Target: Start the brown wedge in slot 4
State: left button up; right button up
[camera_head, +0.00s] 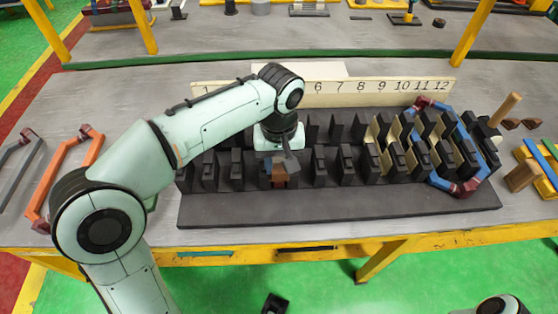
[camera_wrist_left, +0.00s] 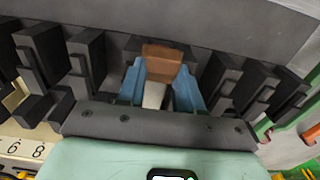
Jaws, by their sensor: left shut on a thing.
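My left gripper (camera_head: 283,163) is over the left-middle of the dark stator block (camera_head: 330,208), pointing down. It is shut on the brown wedge (camera_head: 279,179). In the left wrist view the wedge (camera_wrist_left: 162,60) sits between the two blue fingers (camera_wrist_left: 160,84), among the black teeth on both sides. The wedge is at the level of the teeth; I cannot tell whether its end is inside a slot. The number board (camera_head: 385,92) stands behind the block. My arm hides the numbers between 1 and 6, so the label for slot 4 is hidden. My right gripper is not in view.
A blue coil with dark red ends (camera_head: 467,187) lies around the right-hand teeth, beside several cream slot pieces. An orange coil (camera_head: 62,170) and a grey one (camera_head: 18,180) lie at the left. A wooden-handled tool (camera_head: 505,109) stands at the right. The front table strip is clear.

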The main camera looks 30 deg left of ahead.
pick_arm(q)
jog(key=shift+w+a+p, duration=0.4)
jog(key=shift+w+p, duration=0.15)
jog(key=shift+w, duration=0.05)
jog(key=o, duration=1.1)
jog(key=shift+r, duration=0.15)
notch_tip(320, 180, up, 13)
jog(key=p, duration=0.4)
jog(key=shift+d+r, duration=0.1)
jog(key=shift+d, duration=0.05)
